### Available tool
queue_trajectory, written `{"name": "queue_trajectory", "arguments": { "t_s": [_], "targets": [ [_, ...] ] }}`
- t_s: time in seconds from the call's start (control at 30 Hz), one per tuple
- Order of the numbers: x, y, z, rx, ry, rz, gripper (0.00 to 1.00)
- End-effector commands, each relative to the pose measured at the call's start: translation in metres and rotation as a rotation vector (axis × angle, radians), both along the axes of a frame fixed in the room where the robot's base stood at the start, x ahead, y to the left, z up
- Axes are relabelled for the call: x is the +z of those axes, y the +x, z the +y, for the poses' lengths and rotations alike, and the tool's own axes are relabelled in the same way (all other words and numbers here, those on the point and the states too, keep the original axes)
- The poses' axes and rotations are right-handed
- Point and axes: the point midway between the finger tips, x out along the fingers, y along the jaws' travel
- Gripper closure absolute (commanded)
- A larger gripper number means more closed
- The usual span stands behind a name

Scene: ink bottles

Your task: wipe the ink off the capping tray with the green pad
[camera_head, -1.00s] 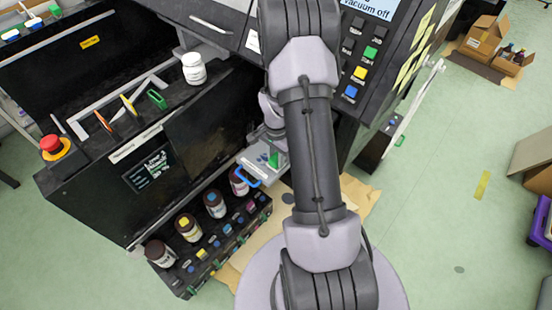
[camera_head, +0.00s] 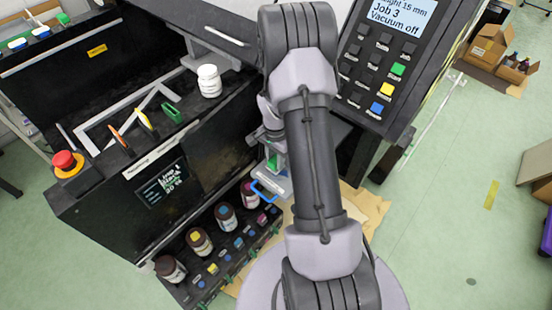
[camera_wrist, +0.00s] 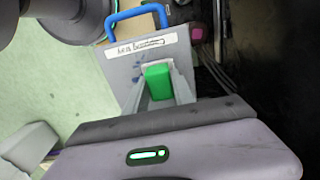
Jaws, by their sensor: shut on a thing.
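The capping tray (camera_wrist: 120,60) is a grey plate with a blue handle (camera_wrist: 138,20) and a white label at its handle end. It also shows in the head view (camera_head: 276,184), partly behind my arm. Small bluish ink marks (camera_wrist: 136,77) show on the tray left of the pad. My gripper (camera_wrist: 158,72) is shut on the green pad (camera_wrist: 158,83) and holds it over the tray, beyond the label from the handle. A bit of the pad shows in the head view (camera_head: 272,162). Whether the pad touches the tray is unclear, and the surface under it is hidden.
Dark ink bottles (camera_head: 199,241) stand in a black rack left of the tray. A white jar (camera_head: 209,80) and a red stop button (camera_head: 66,164) sit on the black machine. A keypad panel (camera_head: 380,65) rises to the right. Open green floor lies further right.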

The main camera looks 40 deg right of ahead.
Motion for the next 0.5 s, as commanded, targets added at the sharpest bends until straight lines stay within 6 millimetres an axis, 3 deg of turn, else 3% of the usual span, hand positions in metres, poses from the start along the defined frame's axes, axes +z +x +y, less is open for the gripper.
{"name": "queue_trajectory", "arguments": {
  "t_s": [0.03,0.5],
  "targets": [
    [0.011,0.003,-0.002,0.001,-0.004,-0.007,1.00],
    [0.053,0.008,-0.002,0.010,-0.004,-0.007,1.00]
  ]
}}
